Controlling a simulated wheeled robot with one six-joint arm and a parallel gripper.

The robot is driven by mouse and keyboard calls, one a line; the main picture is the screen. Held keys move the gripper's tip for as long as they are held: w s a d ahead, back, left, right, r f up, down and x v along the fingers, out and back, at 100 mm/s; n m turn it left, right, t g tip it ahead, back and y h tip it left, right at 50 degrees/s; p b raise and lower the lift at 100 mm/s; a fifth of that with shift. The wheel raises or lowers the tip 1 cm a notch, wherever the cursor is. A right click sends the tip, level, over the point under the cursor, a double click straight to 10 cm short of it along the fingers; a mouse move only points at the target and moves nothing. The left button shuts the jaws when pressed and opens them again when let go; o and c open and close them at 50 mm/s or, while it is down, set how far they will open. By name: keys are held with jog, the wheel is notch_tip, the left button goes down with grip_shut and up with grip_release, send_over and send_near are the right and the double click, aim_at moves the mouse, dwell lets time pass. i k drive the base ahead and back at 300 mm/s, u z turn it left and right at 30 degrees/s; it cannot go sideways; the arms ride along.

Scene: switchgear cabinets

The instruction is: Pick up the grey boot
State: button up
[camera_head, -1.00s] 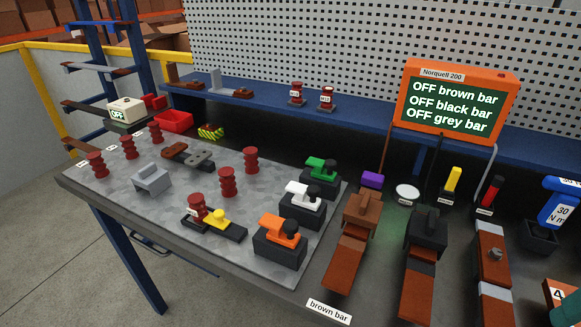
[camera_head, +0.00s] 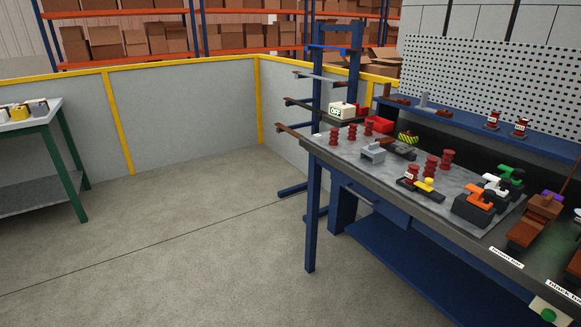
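A grey boot-like hollow piece (camera_head: 373,152) sits upright on the grey mat near the left front edge of the workbench. It stands apart from the red insulators around it. My gripper is not in view, so its distance from the grey boot cannot be seen.
The blue-legged workbench (camera_head: 404,190) fills the right side, with orange, white and green clamps (camera_head: 480,196) and red insulators (camera_head: 431,167) on it. A green-legged table (camera_head: 62,163) stands at the far left. Yellow-railed walls (camera_head: 190,110) close the back. Open floor lies between.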

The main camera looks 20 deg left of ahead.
aim_at(373, 150)
jog(key=u, duration=1.4)
jog(key=i, duration=1.55)
jog(key=z, duration=1.1)
jog(key=i, duration=0.7)
jog(key=z, duration=0.75)
